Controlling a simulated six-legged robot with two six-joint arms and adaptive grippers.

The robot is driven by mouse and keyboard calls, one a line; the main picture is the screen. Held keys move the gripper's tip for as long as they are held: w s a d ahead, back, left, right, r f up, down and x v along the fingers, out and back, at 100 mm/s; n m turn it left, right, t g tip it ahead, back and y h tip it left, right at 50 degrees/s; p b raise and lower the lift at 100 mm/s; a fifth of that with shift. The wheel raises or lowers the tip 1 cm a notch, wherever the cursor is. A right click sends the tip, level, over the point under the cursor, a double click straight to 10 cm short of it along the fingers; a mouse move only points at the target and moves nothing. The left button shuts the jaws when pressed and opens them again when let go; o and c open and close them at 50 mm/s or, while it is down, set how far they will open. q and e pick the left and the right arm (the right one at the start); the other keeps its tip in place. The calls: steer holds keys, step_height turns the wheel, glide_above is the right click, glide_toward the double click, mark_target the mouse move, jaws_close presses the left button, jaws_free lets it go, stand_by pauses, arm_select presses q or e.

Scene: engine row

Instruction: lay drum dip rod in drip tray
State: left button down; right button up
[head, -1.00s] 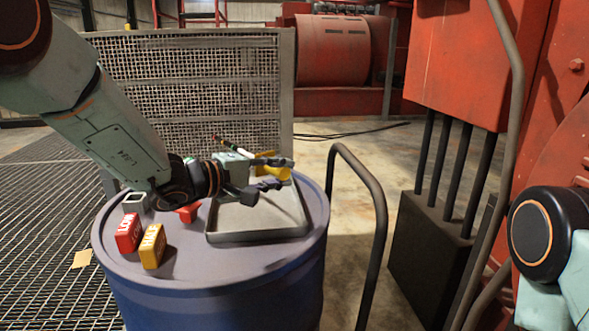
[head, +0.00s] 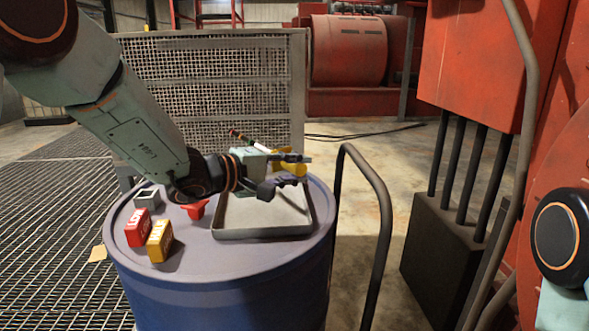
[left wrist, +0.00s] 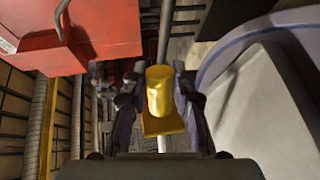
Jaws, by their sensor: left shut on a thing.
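The dip rod (head: 259,146) is a thin pale rod with a dark reddish end and a yellow part. My left gripper (head: 293,171) is shut on its yellow part, which also shows between the fingers in the left wrist view (left wrist: 160,92). The gripper and rod are over the back right of the drip tray (head: 262,233), and the rod slants up to the left behind the gripper. The tray is a shallow grey square tray on top of the blue drum (head: 230,290). The gripper hides part of the rod. My right gripper is not in view.
On the drum's left side stand a red block marked LOW (head: 138,228), a yellow block (head: 160,241), a small red piece (head: 195,209) and a grey square piece (head: 147,198). A dark bent rail (head: 384,230) rises right of the drum. A mesh guard (head: 215,85) stands behind.

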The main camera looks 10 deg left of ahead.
arm_select(q)
steer(key=shift+w+a+f, duration=0.1)
steer(key=shift+w+f, duration=0.1)
steer(key=shift+f, duration=0.35)
steer(key=shift+w+a+f, duration=0.1)
steer(key=shift+w+f, duration=0.1)
steer(key=shift+f, duration=0.35)
step_height(320, 180, down, 3)
steer(key=shift+s+d+f+b, duration=0.1)
steer(key=shift+s+d+b, duration=0.05)
steer(key=shift+b, duration=0.4)
steer(key=shift+f+b, duration=0.6)
steer(key=shift+b, duration=0.15)
steer(key=shift+f+b, duration=0.65)
steer(key=shift+b, duration=0.5)
steer(key=shift+f+b, duration=0.75)
steer(key=shift+b, duration=0.15)
steer(key=shift+r, duration=0.15)
